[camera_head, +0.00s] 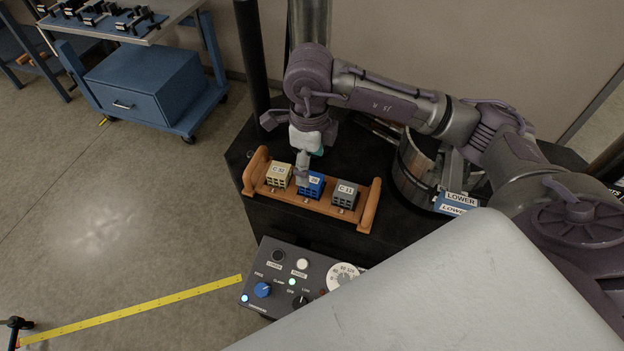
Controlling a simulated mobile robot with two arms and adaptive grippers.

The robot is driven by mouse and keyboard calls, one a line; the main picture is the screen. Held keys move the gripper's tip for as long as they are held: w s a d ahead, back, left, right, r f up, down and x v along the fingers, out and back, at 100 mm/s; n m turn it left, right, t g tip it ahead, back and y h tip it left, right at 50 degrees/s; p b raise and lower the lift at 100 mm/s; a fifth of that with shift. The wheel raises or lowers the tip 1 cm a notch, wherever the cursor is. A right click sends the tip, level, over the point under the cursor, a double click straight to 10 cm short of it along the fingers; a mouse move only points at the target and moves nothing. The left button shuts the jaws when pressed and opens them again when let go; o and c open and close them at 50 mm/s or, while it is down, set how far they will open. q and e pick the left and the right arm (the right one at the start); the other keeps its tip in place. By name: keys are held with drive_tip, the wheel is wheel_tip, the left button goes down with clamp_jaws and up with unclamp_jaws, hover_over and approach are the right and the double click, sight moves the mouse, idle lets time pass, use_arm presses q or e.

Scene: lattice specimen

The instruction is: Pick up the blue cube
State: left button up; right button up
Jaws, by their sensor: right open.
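The blue cube (312,188) stands in the middle of an orange tray (264,185), with a yellowish cube (278,175) to its left and a grey cube (344,194) to its right. Each cube has a white label on top. My right gripper (303,178) points down over the blue cube, and a finger covers part of the cube's left side and label. The gripper is open. I cannot tell whether it touches the cube. My left gripper is not in view.
The tray rests on a black table (395,222) with raised orange ends. A control box (290,276) with knobs stands in front. A round metal vessel (413,172) and a blue LOWER sign (457,202) are to the right. A blue cart (146,85) stands at back left.

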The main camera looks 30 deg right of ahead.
sight(312, 179)
drive_tip(key=shift+w+d+f, duration=0.15)
drive_tip(key=shift+w+f, duration=0.05)
drive_tip(key=shift+f, duration=0.65)
drive_tip(key=f+p, duration=0.1)
drive_tip(key=f, duration=0.1)
drive_tip(key=f+p, duration=0.2)
drive_tip(key=shift+s+d, duration=0.1)
drive_tip(key=shift+s, duration=0.1)
drive_tip(key=shift+f, duration=0.4)
drive_tip(key=shift+w+f, duration=0.1)
drive_tip(key=shift+f, duration=0.15)
drive_tip(key=c, duration=1.1)
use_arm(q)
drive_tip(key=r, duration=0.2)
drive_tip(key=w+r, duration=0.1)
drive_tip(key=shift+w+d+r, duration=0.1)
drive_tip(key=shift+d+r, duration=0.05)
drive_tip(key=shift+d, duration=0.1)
use_arm(e)
drive_tip(key=shift+c, duration=0.2)
drive_tip(key=shift+r, duration=0.15)
